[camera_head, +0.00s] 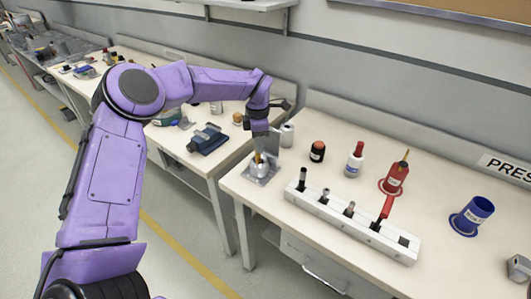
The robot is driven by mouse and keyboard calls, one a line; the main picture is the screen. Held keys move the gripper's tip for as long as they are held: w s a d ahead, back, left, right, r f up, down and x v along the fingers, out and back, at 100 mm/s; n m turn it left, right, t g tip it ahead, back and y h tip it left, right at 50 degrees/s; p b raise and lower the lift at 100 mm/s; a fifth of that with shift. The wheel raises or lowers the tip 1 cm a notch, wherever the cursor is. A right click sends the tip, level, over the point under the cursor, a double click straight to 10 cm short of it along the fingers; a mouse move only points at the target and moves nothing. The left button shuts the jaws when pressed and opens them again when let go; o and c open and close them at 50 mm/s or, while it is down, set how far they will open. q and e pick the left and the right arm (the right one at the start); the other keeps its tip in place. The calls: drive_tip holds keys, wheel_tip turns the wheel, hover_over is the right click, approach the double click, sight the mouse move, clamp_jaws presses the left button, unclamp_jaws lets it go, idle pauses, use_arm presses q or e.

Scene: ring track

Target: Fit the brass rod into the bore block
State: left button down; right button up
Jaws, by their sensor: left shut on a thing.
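My left gripper (262,140) points down over the left end of the near workbench. It is shut on the brass rod (259,158), a short golden piece that shows below the fingers. The bore block (261,170), a silvery round block on a grey square plate, stands directly under the gripper. The rod's lower end is at the top of the block. I cannot tell how deep it sits in the bore, as the block's opening is small in the picture. My right gripper is not in view.
A white rack (345,219) with several dark and metal pegs and a red piece lies along the bench front. A wall backs the bench.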

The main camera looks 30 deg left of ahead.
use_arm(q)
drive_tip(key=f+b, duration=0.1)
drive_tip(key=f, duration=0.1)
drive_tip(key=w+f+b, duration=0.1)
drive_tip(key=f+b, duration=0.1)
drive_tip(key=f, duration=0.1)
drive_tip(key=shift+w, duration=0.1)
drive_tip(key=shift+w+a, duration=0.1)
drive_tip(key=shift+w, duration=0.15)
drive_tip(key=shift+s+r, duration=0.2)
drive_tip(key=shift+s, duration=0.1)
drive_tip(key=c, duration=1.1)
unclamp_jaws()
drive_tip(key=shift+r, duration=0.1)
drive_tip(key=shift+o, duration=0.4)
drive_tip(key=shift+w, duration=0.15)
wheel_tip(320, 180, up, 12)
drive_tip(key=shift+b, duration=0.3)
